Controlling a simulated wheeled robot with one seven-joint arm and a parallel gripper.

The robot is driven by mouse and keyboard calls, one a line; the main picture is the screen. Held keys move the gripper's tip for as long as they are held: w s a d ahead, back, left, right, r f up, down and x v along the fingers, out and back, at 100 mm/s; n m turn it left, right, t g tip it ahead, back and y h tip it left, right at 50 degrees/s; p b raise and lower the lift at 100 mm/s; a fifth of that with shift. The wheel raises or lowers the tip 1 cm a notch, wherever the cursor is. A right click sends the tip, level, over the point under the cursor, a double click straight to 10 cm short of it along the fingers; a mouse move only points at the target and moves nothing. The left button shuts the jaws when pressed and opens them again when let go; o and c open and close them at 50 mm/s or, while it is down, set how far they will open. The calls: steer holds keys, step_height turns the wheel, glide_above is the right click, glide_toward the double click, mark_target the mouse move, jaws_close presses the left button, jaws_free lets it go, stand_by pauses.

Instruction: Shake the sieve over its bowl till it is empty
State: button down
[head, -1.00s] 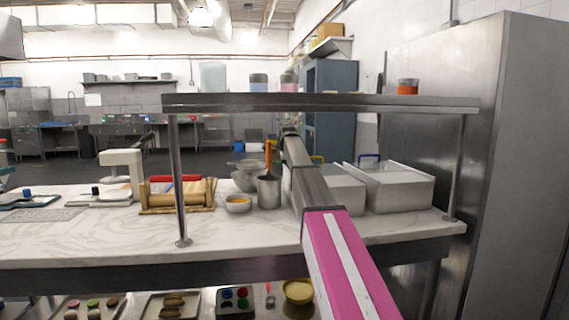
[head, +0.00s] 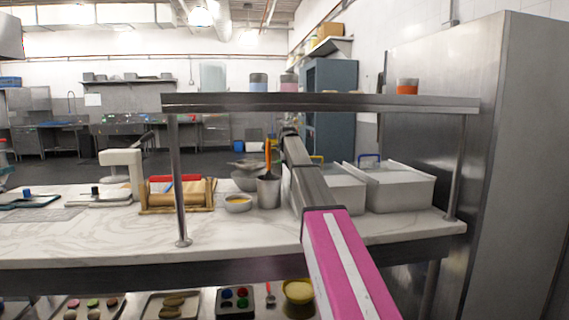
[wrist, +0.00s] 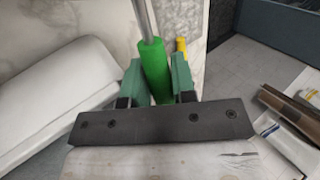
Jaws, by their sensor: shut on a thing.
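The sieve (head: 240,163) shows in the head view as a shallow grey shape just above the rim of a grey metal bowl (head: 244,182). In the wrist view my gripper (wrist: 155,80) is shut on a green handle (wrist: 153,66), with a thin metal rod (wrist: 146,20) running out of the top of the picture. This looks like the sieve's handle; its join to the sieve is not visible. In the head view my arm hides the gripper. Whether anything is left in the sieve cannot be seen.
A metal pot (head: 268,192) with an orange-handled tool stands right of the bowl, and a small bowl of yellow stuff (head: 238,204) in front. White bins (head: 395,188) stand to the right. An overhead shelf (head: 320,103) spans the counter.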

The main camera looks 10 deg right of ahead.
steer(key=shift+s+f, duration=0.1)
steer(key=shift+s, duration=0.2)
steer(key=shift+w+r, duration=0.25)
steer(key=shift+r, duration=0.6)
steer(key=shift+w+r, duration=0.3)
steer(key=shift+r, duration=0.6)
steer(key=shift+w+r, duration=0.25)
steer(key=shift+r, duration=0.6)
steer(key=shift+w, duration=0.1)
